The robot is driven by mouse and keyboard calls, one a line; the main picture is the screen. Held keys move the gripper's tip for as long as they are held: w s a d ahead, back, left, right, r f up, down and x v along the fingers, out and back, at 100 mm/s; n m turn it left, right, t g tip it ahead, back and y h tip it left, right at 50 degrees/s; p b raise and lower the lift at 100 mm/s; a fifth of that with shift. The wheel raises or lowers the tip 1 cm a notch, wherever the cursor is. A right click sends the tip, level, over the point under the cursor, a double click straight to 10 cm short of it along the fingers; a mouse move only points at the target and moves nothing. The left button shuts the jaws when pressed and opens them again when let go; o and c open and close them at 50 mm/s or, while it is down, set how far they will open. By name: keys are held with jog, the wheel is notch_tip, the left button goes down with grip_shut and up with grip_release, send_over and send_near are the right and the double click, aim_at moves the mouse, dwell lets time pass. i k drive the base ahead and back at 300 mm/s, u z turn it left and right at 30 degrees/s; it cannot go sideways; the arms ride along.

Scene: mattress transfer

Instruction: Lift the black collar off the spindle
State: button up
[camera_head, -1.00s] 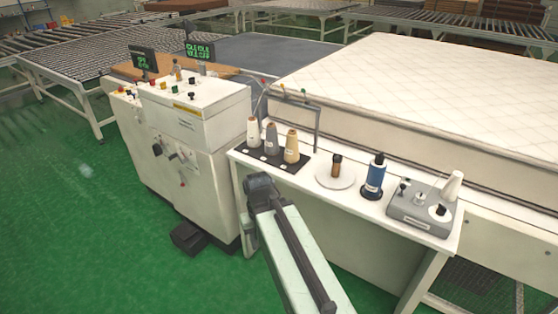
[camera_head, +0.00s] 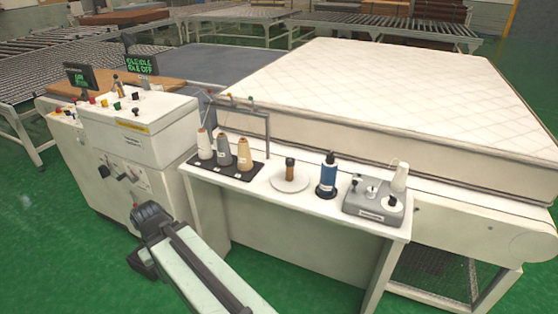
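The blue spool (camera_head: 327,177) stands upright on its spindle at the right half of the white side table. A small black collar (camera_head: 330,157) shows at its top, around the spindle. A black base lies under the spool. My arm reaches up from the bottom of the view and ends in a dark joint left of the table's front edge, well apart from the spool. No gripper fingers can be made out.
The white table (camera_head: 285,205) also bears cone spools on a black tray (camera_head: 236,175), a brown bottle on a white dish (camera_head: 290,185), and a grey box (camera_head: 375,207) with knobs and a white cone. A wire stand (camera_head: 268,135) rises behind the tray. A control cabinet (camera_head: 120,140) stands left.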

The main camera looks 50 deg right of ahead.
aim_at(291, 164)
jog(key=i, duration=0.9)
jog(key=z, duration=0.05)
